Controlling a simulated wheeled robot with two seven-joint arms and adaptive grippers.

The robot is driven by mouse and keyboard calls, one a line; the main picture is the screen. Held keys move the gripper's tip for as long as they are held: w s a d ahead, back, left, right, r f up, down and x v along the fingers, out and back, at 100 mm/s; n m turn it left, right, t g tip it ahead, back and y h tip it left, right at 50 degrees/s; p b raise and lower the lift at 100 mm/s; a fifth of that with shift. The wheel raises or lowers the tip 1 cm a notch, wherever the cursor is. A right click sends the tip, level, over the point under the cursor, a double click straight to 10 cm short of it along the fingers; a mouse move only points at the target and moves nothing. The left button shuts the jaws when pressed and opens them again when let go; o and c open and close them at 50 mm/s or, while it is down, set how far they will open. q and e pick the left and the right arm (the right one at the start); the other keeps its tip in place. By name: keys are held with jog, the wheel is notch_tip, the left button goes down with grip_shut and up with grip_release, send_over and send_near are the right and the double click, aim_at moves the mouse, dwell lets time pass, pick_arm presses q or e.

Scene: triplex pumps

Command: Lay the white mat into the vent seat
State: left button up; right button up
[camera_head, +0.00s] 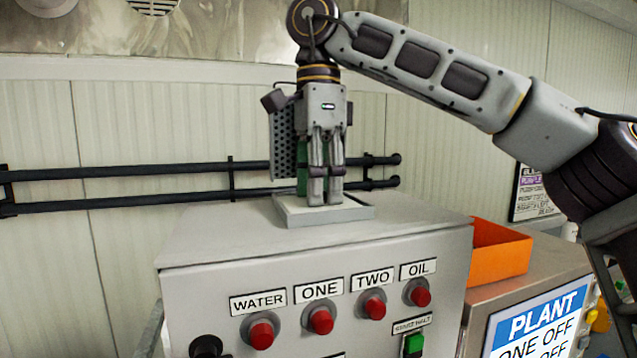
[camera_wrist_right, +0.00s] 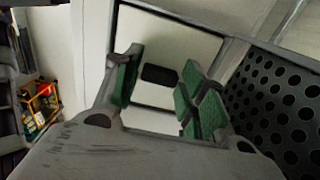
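The vent seat (camera_head: 300,221) is a pale, low square frame on top of the grey control box. In the right wrist view its grey rim (camera_wrist_right: 232,52) surrounds a white square surface. That surface looks like the white mat (camera_wrist_right: 190,40), lying flat within the rim, with a black rectangular patch in its middle. My right gripper (camera_head: 325,200) points down right over the seat. In the wrist view its green-padded fingers (camera_wrist_right: 160,88) are spread, with the black patch visible between them and clear of both pads. Part of the mat is hidden by the fingers and gripper body. My left gripper is out of view.
A perforated dark panel (camera_head: 283,140) stands upright beside my gripper, close on its left; it also shows in the wrist view (camera_wrist_right: 280,110). The control box (camera_head: 330,252) has red buttons in front. An orange bin (camera_head: 499,252) stands to the right. Black pipes (camera_head: 130,172) run along the wall behind.

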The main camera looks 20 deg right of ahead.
jog(key=shift+o, duration=0.9)
jog(key=shift+r, duration=0.35)
jog(key=shift+r, duration=3.55)
